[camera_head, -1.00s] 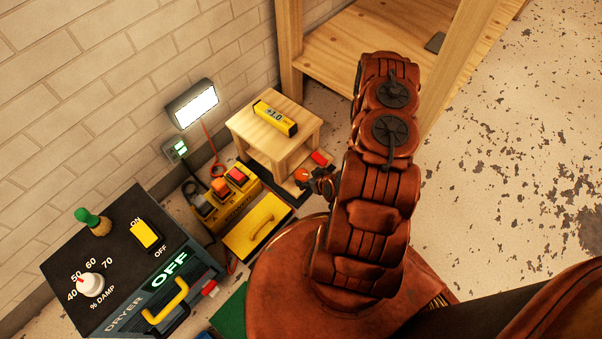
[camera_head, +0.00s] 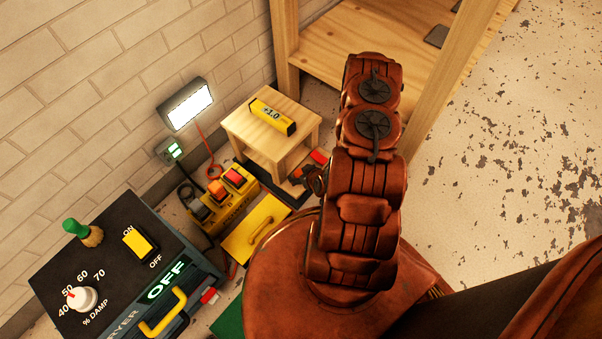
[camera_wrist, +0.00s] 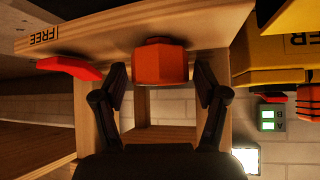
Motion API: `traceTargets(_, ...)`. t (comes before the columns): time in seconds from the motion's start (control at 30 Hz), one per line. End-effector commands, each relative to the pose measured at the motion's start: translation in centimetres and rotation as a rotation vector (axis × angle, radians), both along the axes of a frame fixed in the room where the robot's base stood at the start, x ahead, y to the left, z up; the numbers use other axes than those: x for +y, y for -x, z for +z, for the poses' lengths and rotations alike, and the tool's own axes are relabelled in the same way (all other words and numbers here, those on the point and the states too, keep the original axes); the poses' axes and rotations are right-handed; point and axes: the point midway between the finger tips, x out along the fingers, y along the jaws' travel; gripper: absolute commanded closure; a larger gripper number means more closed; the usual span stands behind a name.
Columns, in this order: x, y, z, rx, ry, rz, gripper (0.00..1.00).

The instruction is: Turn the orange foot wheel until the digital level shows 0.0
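The yellow digital level (camera_head: 272,117) lies on a small wooden stool (camera_head: 240,131) and reads +1.0. In the wrist view the orange foot wheel (camera_wrist: 160,64) sits low on the stool's wooden frame, between and just beyond my fingertips. My gripper (camera_wrist: 160,82) is open, with one dark finger on each side of the wheel. I cannot tell whether either finger touches it. A red lever (camera_wrist: 70,68) is beside the wheel, near a board marked FREE (camera_wrist: 42,37). In the head view my gripper (camera_head: 316,181) is partly hidden by my arm, and I cannot make out the wheel.
A dryer panel reading OFF (camera_head: 166,280) is at lower left. A lit lamp (camera_head: 190,105) is by the wall. A wooden shelf (camera_head: 365,50) stands behind.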

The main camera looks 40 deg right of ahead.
Motion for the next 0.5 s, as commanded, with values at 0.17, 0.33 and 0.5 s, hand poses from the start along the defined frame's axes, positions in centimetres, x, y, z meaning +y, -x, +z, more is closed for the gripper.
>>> traceTargets(0.17, -0.02, -0.01, -0.06, 0.001, -0.001, 0.000, 0.50)
traceTargets(0.33, -0.04, 0.01, -0.11, 0.002, -0.002, -0.001, 0.68)
traceTargets(0.5, -0.08, 0.02, -0.15, 0.002, -0.003, -0.001, 0.80)
